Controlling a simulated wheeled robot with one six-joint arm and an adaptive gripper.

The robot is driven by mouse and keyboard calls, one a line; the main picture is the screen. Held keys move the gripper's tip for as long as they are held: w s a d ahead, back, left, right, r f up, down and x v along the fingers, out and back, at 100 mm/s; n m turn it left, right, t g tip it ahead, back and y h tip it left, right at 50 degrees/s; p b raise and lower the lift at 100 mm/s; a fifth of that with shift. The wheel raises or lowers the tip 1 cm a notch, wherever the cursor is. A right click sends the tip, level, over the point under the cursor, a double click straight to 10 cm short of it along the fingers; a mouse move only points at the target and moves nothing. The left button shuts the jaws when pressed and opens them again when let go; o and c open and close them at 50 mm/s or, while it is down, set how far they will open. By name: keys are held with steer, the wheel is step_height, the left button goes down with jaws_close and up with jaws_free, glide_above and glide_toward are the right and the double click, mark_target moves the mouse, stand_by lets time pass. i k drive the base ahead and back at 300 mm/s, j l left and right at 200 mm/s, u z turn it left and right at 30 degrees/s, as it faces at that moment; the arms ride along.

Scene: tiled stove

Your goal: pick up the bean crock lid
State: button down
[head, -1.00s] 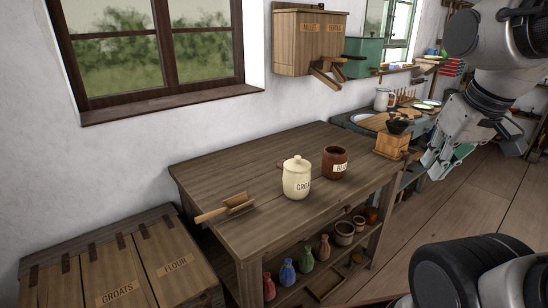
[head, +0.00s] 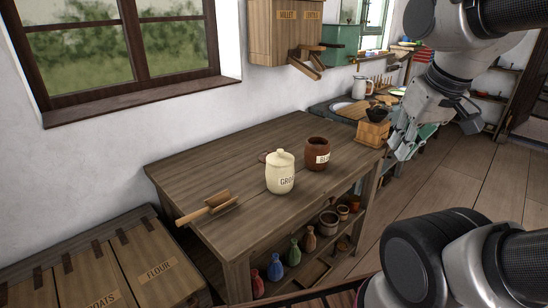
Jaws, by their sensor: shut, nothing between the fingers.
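A brown crock (head: 318,157) with a partly readable label starting with B stands upright on the wooden table, its dark mouth uncovered. A flat reddish-brown piece (head: 263,157), which looks like its lid, lies on the table behind the cream crock and is partly hidden by it. The cream crock (head: 280,175), labelled GRO..., wears its own knobbed lid. My gripper (head: 402,151) is shut and empty, in the air to the right of the table and apart from both crocks.
A wooden scoop (head: 208,207) lies at the table's (head: 205,168) near left. Wall bins (head: 286,32) hang above. Bottles and pots fill the shelf below. The table's left back is clear.

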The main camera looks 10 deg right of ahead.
mark_target(262, 158)
steer(key=i+l+u, duration=0.1)
steer(key=u, duration=0.6)
steer(key=i+l+u, duration=0.1)
steer(key=l+u, duration=0.2)
steer(key=l, duration=0.4)
steer(key=l+u, duration=0.35)
steer(key=l, duration=1.3)
steer(key=i+u, duration=0.05)
steer(key=i, duration=0.05)
